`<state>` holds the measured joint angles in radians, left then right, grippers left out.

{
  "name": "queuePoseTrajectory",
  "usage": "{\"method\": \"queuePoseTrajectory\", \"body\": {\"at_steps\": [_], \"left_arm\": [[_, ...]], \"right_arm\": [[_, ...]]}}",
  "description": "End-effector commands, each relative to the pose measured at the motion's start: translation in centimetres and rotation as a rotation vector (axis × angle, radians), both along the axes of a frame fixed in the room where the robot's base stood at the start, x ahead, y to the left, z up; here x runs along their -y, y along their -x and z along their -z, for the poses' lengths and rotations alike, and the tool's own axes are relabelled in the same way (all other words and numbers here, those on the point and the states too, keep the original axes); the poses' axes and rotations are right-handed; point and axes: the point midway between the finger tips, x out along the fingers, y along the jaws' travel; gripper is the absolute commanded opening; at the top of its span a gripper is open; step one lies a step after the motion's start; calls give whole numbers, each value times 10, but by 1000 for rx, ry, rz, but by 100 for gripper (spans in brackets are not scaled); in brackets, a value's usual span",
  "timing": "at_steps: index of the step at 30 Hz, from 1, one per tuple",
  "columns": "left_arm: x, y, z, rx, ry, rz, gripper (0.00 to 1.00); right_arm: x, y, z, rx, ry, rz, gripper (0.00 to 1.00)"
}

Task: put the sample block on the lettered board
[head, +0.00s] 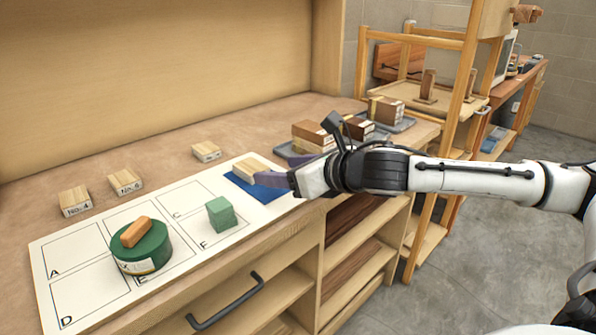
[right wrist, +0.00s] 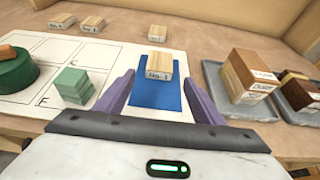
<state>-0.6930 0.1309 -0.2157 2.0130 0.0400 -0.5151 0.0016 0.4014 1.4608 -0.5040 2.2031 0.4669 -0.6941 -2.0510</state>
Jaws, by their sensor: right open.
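A pale wooden block (head: 253,168) lies on a blue pad (head: 272,191) at the right end of the white lettered board (head: 178,192). In the right wrist view this block (right wrist: 160,66) carries a "No." label, its digit hard to read. My right gripper (right wrist: 159,82) is open, its two purple fingers pointing at the block from either side of the pad. The block is just beyond the fingertips and not held. In the head view the right gripper (head: 282,180) is low beside the pad. My left gripper is not in view.
On the board are a green round tin (head: 141,252) with an orange piece (head: 135,232) on top, and a green block (head: 221,215) near F. Wooden blocks No. 4 (head: 74,201), No. 6 (head: 125,182) and another (head: 206,151) lie behind it. Grey trays (right wrist: 221,95) hold blocks at right.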

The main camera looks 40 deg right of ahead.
Motion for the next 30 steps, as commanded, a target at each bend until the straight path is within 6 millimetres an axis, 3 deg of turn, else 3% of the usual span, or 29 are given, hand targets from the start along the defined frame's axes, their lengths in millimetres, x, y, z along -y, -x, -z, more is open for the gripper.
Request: {"method": "queuePoseTrajectory", "body": {"at_steps": [6,13,30], "left_arm": [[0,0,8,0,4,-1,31],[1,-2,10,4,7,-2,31],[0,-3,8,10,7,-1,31]], "right_arm": [[2,26,-9,0,9,-3,62],[4,42,-17,0,5,-1,62],[3,48,-19,-2,-1,-1,62]]}}
